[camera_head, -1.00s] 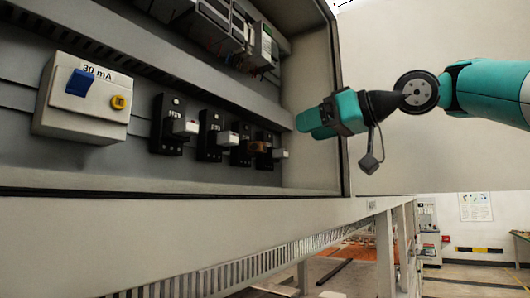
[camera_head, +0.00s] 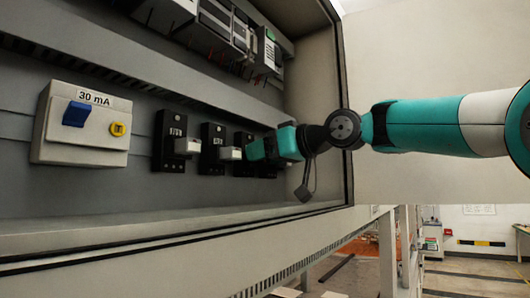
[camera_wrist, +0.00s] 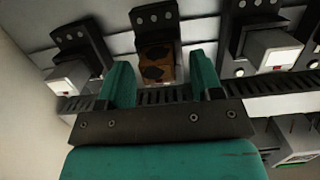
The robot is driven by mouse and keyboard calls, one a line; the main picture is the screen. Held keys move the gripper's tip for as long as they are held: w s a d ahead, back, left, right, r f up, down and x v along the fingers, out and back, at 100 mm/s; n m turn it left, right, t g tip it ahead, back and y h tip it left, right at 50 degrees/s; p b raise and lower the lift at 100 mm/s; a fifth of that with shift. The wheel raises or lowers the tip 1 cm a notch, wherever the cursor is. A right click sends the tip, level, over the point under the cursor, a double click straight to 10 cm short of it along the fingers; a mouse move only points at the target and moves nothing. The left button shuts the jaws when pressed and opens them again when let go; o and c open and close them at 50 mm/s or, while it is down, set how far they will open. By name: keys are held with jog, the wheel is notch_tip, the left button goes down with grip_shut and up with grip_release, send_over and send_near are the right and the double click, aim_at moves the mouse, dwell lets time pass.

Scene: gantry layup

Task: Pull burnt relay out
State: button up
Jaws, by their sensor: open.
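The burnt relay (camera_wrist: 157,66) is brown with dark scorch marks and sits in a black socket (camera_wrist: 155,20), centred in the wrist view. My gripper (camera_wrist: 160,60) is open, with one teal finger on each side of the relay. The fingers look apart from it, though how deep they reach around it is unclear. In the head view my gripper (camera_head: 272,147) is inside the cabinet at the row of sockets and hides the burnt relay.
White relays in black sockets stand on both sides, at left (camera_wrist: 70,76) and right (camera_wrist: 272,50) in the wrist view. A breaker box (camera_head: 82,128) with a blue switch is farther left in the head view. The cabinet's right wall (camera_head: 308,80) is close to my arm.

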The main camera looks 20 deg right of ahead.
grip_shut()
jog(key=shift+s, duration=0.15)
jog(key=shift+s+d, duration=0.45)
jog(key=shift+s+d+b, duration=0.35)
jog(key=shift+s+b, duration=0.15)
jog(key=shift+s, duration=0.05)
dwell(0.6)
jog(key=shift+f+b+v, duration=0.1)
jog(key=shift+b+v, duration=0.15)
jog(key=shift+v, duration=0.6)
jog(key=shift+f+b+v, duration=0.15)
jog(key=shift+b+v, duration=0.05)
jog(key=shift+v, duration=0.65)
